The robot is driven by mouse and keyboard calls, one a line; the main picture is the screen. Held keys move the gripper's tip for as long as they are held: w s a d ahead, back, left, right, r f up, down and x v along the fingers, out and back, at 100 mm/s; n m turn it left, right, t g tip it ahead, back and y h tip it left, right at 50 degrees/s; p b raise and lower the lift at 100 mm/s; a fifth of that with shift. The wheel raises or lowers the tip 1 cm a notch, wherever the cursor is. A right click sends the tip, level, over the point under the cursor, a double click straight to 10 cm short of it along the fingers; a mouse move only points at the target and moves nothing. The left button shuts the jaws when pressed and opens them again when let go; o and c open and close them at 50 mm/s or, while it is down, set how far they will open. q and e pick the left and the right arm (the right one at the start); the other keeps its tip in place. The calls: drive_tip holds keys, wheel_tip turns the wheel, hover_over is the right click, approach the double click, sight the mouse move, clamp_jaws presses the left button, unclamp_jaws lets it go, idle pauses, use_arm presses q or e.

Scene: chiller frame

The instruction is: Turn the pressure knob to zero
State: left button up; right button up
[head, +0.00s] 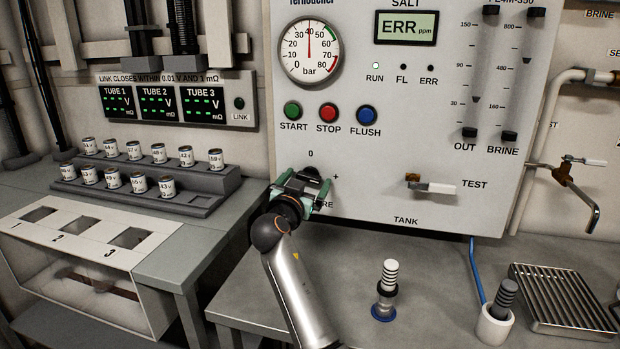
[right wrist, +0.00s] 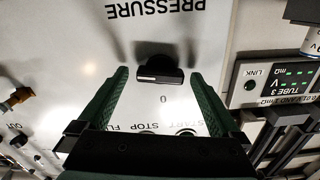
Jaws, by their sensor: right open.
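The black pressure knob (head: 311,173) sits on the white panel below the start and stop buttons. In the head view it is partly hidden behind my right gripper (head: 303,184). In the right wrist view the knob (right wrist: 160,70) lies between the two green fingertips, with a visible gap on both sides. My right gripper is open and faces the panel. A "0" mark shows beside the knob and a "+" to its right in the head view. The round pressure gauge (head: 309,52) has its needle pointing straight up near 40 bar. My left gripper is out of view.
Green (head: 292,110), red (head: 329,112) and blue (head: 363,114) buttons sit just above the knob. A test lever (head: 435,187) sticks out to the right. A bench with a white-topped tube (head: 390,272) lies below, and a can rack (head: 140,180) stands left.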

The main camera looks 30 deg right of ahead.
drive_tip(key=shift+w+d, duration=0.1)
idle(0.3)
drive_tip(key=c, duration=1.3)
